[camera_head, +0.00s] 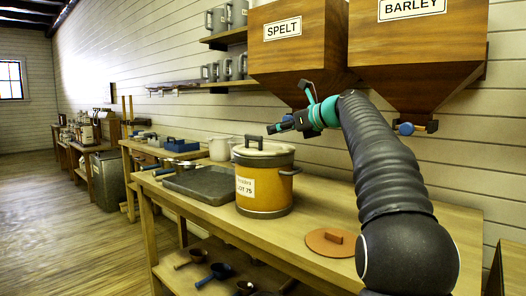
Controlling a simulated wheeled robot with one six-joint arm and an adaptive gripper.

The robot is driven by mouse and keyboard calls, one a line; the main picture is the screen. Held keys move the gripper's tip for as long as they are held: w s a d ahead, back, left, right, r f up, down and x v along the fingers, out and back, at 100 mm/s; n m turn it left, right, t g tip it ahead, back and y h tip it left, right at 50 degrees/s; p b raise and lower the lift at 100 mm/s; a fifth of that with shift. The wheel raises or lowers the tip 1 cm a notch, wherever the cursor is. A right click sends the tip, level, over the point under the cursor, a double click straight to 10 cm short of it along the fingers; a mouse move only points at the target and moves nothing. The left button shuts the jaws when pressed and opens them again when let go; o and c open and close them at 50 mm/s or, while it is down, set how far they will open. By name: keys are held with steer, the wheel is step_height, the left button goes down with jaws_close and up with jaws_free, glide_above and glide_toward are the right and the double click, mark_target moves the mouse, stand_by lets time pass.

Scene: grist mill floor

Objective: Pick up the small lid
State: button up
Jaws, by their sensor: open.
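A small round terracotta-coloured lid (318,246) with a block-shaped handle lies flat on the wooden table, to the right of a yellow pot. The pot (266,188) wears a white label and has a pale lid (262,149) with a handle on top. My gripper (271,128) is open, small in view, and points left in the air by the pot's top. It appears empty. I cannot tell its exact distance from the pot's lid handle. The terracotta lid is well below and to the right of my gripper, and my arm passes to its right.
A grey tray (208,183) lies left of the pot on the table (160,191). Two wooden hoppers, labelled SPELT (295,55) and BARLEY (415,50), hang above. Scoops (220,271) lie on the lower shelf. Bare tabletop surrounds the terracotta lid; open floor (65,230) lies left.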

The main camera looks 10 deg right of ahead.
mark_target(245, 138)
steer(key=p+x, duration=0.1)
steer(key=x, duration=1.2)
steer(key=shift+w+a, duration=0.2)
steer(key=shift+w, duration=0.05)
jaws_close()
